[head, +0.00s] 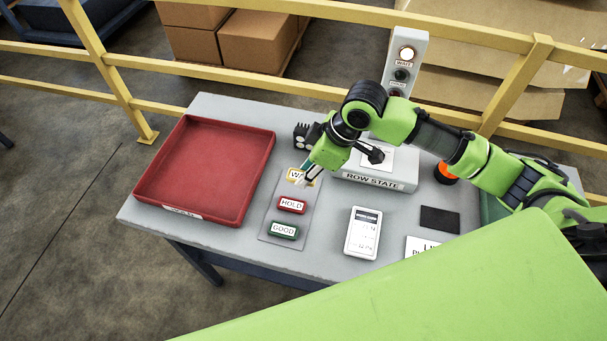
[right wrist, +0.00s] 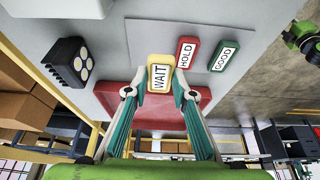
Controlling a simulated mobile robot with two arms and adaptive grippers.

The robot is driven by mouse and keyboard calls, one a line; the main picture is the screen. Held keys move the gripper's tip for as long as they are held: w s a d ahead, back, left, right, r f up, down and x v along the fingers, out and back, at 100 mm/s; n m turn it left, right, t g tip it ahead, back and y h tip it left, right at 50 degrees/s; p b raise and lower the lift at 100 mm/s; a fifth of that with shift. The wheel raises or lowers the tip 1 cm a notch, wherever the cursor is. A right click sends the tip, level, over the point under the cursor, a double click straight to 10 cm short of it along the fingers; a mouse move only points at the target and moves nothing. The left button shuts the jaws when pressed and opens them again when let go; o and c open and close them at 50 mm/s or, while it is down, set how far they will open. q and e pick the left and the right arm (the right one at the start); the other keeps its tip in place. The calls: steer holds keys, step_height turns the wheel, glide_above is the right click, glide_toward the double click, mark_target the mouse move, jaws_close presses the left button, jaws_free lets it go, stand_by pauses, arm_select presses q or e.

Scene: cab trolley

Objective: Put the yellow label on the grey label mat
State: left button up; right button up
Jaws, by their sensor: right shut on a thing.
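The yellow label (head: 297,176), marked WAIT, is at the far end of the grey label mat (head: 289,218), in line with the red HOLD label (head: 292,205) and green GOOD label (head: 284,230). My right gripper (head: 307,179) is shut on the yellow label, partly covering it in the head view. In the right wrist view the yellow label (right wrist: 160,76) sits between the fingertips (right wrist: 159,88), its text readable. The red label (right wrist: 185,52) and green label (right wrist: 224,56) lie beside it. I cannot tell whether the yellow label touches the mat. My left gripper is not in view.
A red tray (head: 205,165) stands left of the mat. The grey ROW STATE box (head: 372,181), a white handheld device (head: 363,233) and a dark pad (head: 440,219) are to the right. A signal post (head: 407,62) with a lit top lamp stands behind. A yellow railing (head: 150,104) runs behind the table.

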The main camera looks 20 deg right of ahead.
steer(key=w+f, duration=0.2)
steer(key=f, duration=0.1)
steer(key=shift+w+d, duration=0.1)
steer(key=shift+w, duration=0.2)
step_height(320, 180, down, 2)
steer(key=shift+f+p, duration=0.1)
steer(key=shift+p, duration=0.65)
steer(key=shift+f, duration=0.5)
steer(key=shift+f, duration=0.1)
steer(key=o, duration=0.8)
steer(key=shift+o, duration=0.2)
steer(key=b+v, duration=0.1)
steer(key=v, duration=1.1)
